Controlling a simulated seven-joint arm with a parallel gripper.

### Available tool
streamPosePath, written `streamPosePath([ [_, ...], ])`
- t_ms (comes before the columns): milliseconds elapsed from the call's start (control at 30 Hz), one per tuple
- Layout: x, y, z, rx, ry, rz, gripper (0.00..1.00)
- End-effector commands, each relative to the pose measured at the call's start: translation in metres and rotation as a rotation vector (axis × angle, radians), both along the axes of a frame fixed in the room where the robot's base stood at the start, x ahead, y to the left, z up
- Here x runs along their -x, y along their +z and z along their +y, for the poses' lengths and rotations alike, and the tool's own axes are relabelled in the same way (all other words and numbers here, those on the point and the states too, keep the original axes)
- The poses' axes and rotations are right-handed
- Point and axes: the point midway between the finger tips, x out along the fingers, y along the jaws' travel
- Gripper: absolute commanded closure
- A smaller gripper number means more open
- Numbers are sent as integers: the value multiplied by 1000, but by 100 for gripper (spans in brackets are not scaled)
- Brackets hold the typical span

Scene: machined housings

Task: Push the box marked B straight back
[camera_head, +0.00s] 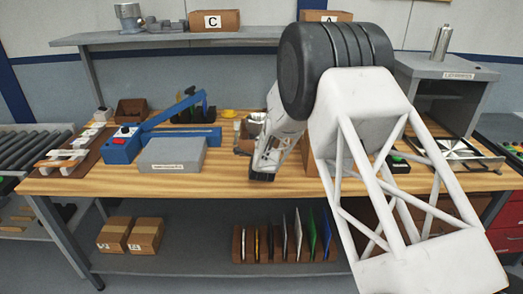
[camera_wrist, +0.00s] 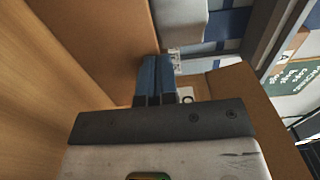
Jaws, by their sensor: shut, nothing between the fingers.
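No letter B can be read in either view. In the head view a brown box (camera_head: 309,158) shows in part on the workbench behind my arm; its front is mostly hidden, so I cannot tell its mark. My gripper (camera_head: 262,175) points down at the front part of the bench, left of that box. In the wrist view my gripper (camera_wrist: 155,75) has its blue fingers together with nothing between them. A brown cardboard face (camera_wrist: 95,40) is close beside the fingers, and another brown surface (camera_wrist: 245,105) lies to their right. I cannot tell whether the fingers touch either.
Box C (camera_head: 214,20) and box A (camera_head: 326,16) stand on the raised shelf (camera_head: 150,38). A blue lever tool (camera_head: 125,145) and a grey case (camera_head: 172,154) are left on the bench (camera_head: 225,182). A grey stand (camera_head: 447,70) is at right. Bare bench lies along the front edge.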

Motion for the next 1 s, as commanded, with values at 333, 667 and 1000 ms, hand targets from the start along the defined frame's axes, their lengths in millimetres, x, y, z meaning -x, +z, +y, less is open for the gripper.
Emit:
streamPosePath([
  [333,-6,0,0,0,0,0,100],
  [667,-2,0,0,0,1,0,100],
  [1000,24,1,1,0,1,0,100],
])
